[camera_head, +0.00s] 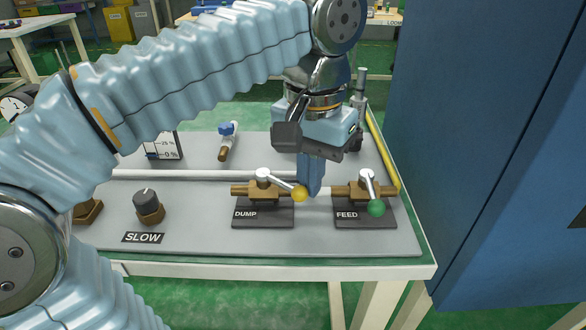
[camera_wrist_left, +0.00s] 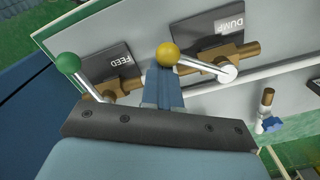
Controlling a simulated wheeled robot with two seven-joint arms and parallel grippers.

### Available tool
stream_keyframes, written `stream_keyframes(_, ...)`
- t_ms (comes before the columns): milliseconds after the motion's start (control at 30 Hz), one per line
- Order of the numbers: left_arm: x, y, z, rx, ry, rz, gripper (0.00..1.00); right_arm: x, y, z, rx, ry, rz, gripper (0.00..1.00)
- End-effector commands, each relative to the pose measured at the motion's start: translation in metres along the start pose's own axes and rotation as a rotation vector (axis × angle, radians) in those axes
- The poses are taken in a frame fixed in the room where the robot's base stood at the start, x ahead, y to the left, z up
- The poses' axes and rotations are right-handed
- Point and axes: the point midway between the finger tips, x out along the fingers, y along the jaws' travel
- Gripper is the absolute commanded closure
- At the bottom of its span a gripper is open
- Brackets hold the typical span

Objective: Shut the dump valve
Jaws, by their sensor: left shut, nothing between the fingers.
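The dump valve (camera_head: 263,190) is a brass body on a dark plate lettered DUMP, with a silver lever ending in a yellow ball (camera_head: 299,194). The lever points right and slightly toward me, at a slant to the pipe. The dump valve also shows in the left wrist view (camera_wrist_left: 222,62), with its yellow ball (camera_wrist_left: 167,54) at the fingertips. My left gripper (camera_head: 311,190) is shut and empty, fingers pointing down just right of the yellow ball. It is touching or very close to the ball; I cannot tell which. My right gripper is not in view.
The feed valve (camera_head: 366,189), with a green ball (camera_head: 376,208) on its lever, stands close right of my left gripper. A black knob (camera_head: 147,200) marked SLOW is at left. A small blue-handled valve (camera_head: 227,130) is behind. A blue cabinet (camera_head: 480,150) stands at right.

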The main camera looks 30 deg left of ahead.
Motion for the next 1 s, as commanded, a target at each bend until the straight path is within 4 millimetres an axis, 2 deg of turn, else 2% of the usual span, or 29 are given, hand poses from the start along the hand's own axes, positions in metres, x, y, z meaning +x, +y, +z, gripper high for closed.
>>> stream_keyframes(300, 0.000, 0.001, 0.002, 0.000, 0.000, 0.000, 1.00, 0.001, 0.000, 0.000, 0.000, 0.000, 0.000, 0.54)
stream_keyframes(533, 0.000, 0.002, 0.017, 0.000, 0.003, -0.001, 1.00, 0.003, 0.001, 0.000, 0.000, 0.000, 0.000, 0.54)
stream_keyframes(867, 0.000, 0.002, 0.019, 0.000, 0.000, 0.000, 1.00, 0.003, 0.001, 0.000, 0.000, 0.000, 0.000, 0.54)
stream_keyframes(1000, 0.001, 0.001, 0.028, -0.001, 0.001, 0.000, 1.00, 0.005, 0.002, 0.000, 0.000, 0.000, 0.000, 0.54)
